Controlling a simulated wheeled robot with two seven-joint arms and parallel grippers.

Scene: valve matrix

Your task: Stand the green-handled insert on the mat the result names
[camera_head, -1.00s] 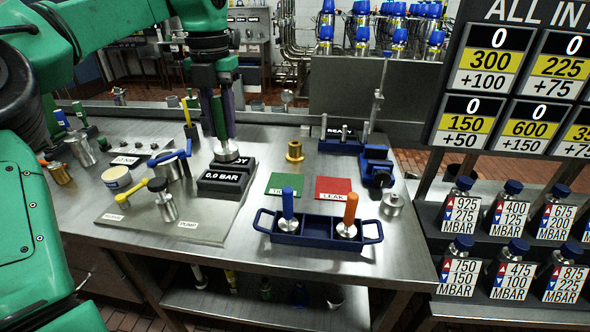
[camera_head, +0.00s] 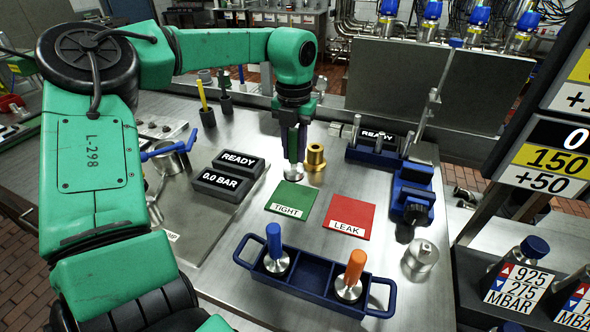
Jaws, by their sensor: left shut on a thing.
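My left gripper (camera_head: 293,150) is shut on the green-handled insert and points straight down. The insert's silver round base (camera_head: 294,172) shows below the fingers, upright; most of its green handle is hidden between them. The red mat labelled LEAK (camera_head: 349,216) lies just to the right and is empty. The black displays read READY (camera_head: 238,162) and 0.0 BAR (camera_head: 222,182). My right gripper is not in view.
A blue tray (camera_head: 313,277) in front holds a blue-handled insert (camera_head: 275,249) and an orange-handled insert (camera_head: 352,275). A brass fitting (camera_head: 315,158) stands close to the right of the gripper. A blue vise (camera_head: 411,197) and a steel cylinder (camera_head: 420,257) stand at the right.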

